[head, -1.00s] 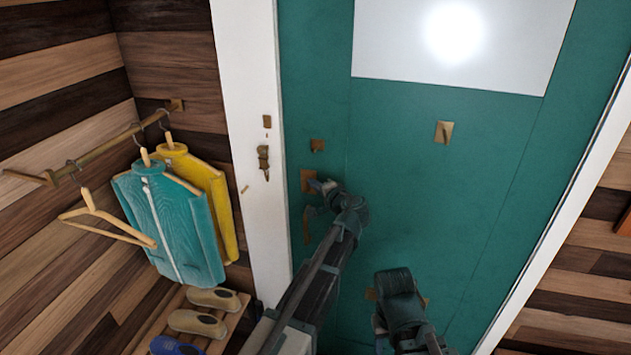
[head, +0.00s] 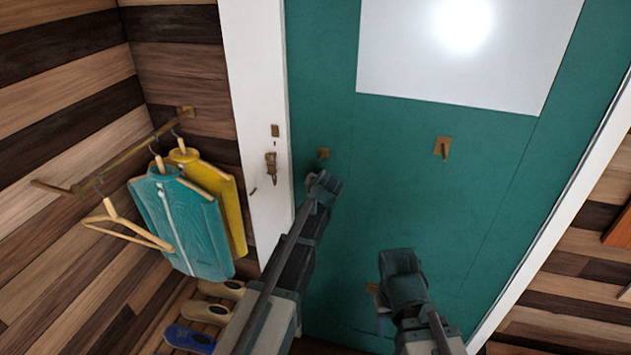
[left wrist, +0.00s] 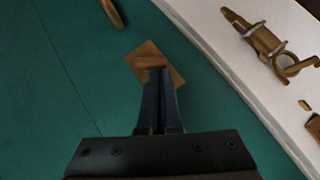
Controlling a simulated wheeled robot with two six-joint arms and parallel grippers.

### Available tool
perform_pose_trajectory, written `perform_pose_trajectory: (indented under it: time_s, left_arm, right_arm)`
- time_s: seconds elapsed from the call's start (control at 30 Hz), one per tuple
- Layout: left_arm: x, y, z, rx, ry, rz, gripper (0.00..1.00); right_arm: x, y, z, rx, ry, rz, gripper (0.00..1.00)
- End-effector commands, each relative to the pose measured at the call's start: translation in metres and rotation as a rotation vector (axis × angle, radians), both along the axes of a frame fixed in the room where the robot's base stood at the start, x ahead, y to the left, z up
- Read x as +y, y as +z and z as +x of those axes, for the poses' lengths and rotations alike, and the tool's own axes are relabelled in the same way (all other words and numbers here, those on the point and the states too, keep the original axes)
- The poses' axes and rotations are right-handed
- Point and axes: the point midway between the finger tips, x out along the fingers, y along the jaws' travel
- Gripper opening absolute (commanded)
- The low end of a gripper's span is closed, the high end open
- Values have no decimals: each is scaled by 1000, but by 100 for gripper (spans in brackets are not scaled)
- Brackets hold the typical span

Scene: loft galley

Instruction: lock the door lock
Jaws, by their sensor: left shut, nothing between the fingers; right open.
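The teal door (head: 410,200) fills the middle of the head view. In the left wrist view, a square brass lock plate (left wrist: 142,54) with a raised bar shows tilted like a diamond, just beyond my left gripper (left wrist: 158,75). Its fingers are shut and empty, overlapping the plate's lower part; whether they touch it I cannot tell. In the head view, my left gripper (head: 320,186) and arm hide most of that plate and the door handle. Part of the brass handle (left wrist: 112,12) shows in the left wrist view. My right gripper (head: 402,282) is open and low before the door; its fingertips are unclear.
A brass latch (head: 271,166) sits on the white door frame (head: 257,90). A small brass plate (head: 323,153) and another fitting (head: 442,148) are on the door. A rail with a teal jacket (head: 182,225) and a yellow jacket (head: 232,205) stands left, shoes (head: 205,312) below.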

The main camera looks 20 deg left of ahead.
Motion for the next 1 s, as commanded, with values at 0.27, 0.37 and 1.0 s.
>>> perform_pose_trajectory:
  time_s: [0.27, 0.37, 1.0]
  left_arm:
    - [10, 4, 0, 7, 3, -210, 0]
    - [13, 3, 0, 9, 3, -280, 0]
    - [18, 1, 1, 11, 0, -348, 0]
  right_arm:
    - [0, 18, 0, 0, -4, 1, 50]
    - [0, 21, 0, 0, -5, 1, 50]
    - [0, 22, 0, 0, -5, 1, 50]
